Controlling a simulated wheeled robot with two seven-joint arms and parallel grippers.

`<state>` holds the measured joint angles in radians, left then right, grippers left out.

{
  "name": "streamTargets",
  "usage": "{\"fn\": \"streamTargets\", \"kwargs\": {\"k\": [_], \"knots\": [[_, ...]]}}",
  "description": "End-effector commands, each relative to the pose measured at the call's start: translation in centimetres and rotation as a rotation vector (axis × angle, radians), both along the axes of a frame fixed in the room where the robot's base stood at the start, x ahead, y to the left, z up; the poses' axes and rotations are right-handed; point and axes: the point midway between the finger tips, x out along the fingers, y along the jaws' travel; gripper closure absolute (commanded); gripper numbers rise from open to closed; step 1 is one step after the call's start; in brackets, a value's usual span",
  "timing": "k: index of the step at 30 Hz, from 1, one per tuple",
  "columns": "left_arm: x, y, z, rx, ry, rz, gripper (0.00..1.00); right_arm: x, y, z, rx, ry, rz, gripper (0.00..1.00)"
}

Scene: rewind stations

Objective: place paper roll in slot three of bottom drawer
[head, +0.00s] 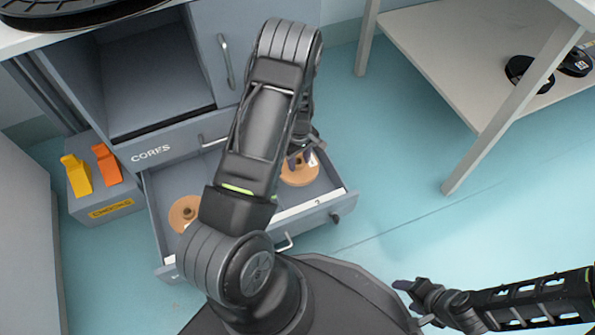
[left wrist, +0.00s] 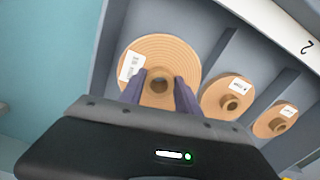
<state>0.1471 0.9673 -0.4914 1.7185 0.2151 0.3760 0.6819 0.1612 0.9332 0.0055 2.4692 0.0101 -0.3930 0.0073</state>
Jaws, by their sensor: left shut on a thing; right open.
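The bottom drawer (head: 338,208) is pulled out, and my left arm covers its middle. My left gripper (head: 302,158) is shut on a tan paper roll (head: 300,174) at the drawer's right end. In the left wrist view, its fingers (left wrist: 160,95) straddle the raised hub of this roll (left wrist: 158,48), which has a white label. The roll lies flat within the end compartment's outline; whether it touches the floor is unclear. Two other rolls (left wrist: 228,97) (left wrist: 275,120) sit in neighbouring compartments. One roll (head: 183,212) shows at the drawer's left. My right gripper (head: 412,303) is open and empty, low at the right.
A drawer marked CORES (head: 150,152) and an open cubby sit above. A CHOCKS box (head: 108,205) with yellow and orange chocks stands left. A table with a lower shelf (head: 440,50) holding black discs stands at right. The floor between is clear.

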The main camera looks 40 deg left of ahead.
Motion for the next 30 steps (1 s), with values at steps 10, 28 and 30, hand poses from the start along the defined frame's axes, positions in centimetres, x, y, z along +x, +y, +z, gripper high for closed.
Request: {"fn": "streamTargets", "kwargs": {"k": [10, 28, 30], "knots": [[0.1, 0.0, -2.3, 0.000, -0.001, -0.001, 1.00, 0.2, 0.0, -1.1, -0.001, -0.006, -0.002, 0.43], [0.1, 0.0, -6.0, 0.000, -0.002, 0.000, 1.00, 0.5, 0.0, -2.8, 0.000, -0.012, -0.006, 0.43], [0.1, 0.0, -6.0, 0.001, -0.001, 0.000, 1.00, 0.5, 0.0, -2.8, 0.000, -0.012, -0.006, 0.43]]}}
